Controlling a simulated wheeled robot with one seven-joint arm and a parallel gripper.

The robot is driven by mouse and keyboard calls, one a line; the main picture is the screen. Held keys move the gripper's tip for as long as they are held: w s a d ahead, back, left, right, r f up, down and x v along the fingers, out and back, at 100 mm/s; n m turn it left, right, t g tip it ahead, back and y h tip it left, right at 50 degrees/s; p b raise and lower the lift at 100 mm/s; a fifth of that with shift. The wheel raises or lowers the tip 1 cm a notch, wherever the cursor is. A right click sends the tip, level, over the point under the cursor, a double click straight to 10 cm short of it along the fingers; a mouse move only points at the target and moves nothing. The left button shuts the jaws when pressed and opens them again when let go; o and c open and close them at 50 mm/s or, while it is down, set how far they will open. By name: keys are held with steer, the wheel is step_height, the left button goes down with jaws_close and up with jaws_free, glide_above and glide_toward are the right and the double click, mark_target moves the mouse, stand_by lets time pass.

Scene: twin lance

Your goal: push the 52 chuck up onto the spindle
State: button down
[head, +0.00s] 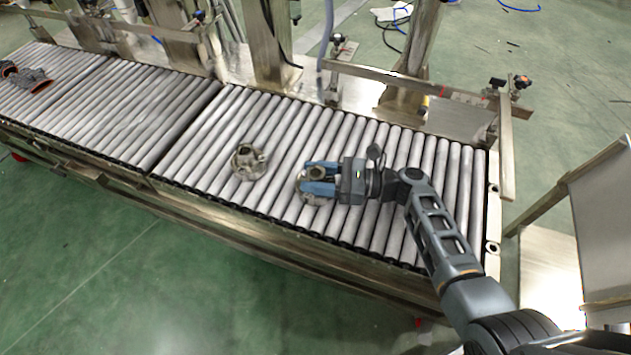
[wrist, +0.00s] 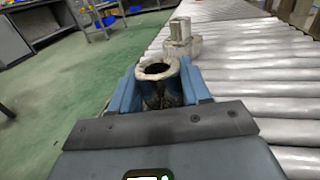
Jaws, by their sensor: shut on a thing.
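My gripper (head: 318,179) is low over the roller conveyor, its blue fingers shut on a metal chuck (head: 316,174). In the wrist view the chuck (wrist: 158,70) sits between the two blue fingers (wrist: 158,88), with a pale ring-shaped rim and a dark round opening facing up. A second metal chuck-like piece (head: 248,161) stands on the rollers to the left of my gripper, apart from it. It also shows beyond the held chuck in the wrist view (wrist: 181,38). No number is readable on either piece, so I cannot tell which is the 52. I cannot make out the spindle.
The roller conveyor (head: 200,150) runs across the view, with bare rollers around both pieces. Metal posts and a rail (head: 410,85) stand along its far side. Dark and orange items (head: 30,80) lie at the far left. A metal stand (head: 550,265) is at the right.

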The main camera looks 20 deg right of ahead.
mark_target(316, 169)
steer(key=shift+r+p, duration=1.45)
steer(key=shift+r, duration=0.15)
steer(key=shift+f, duration=0.1)
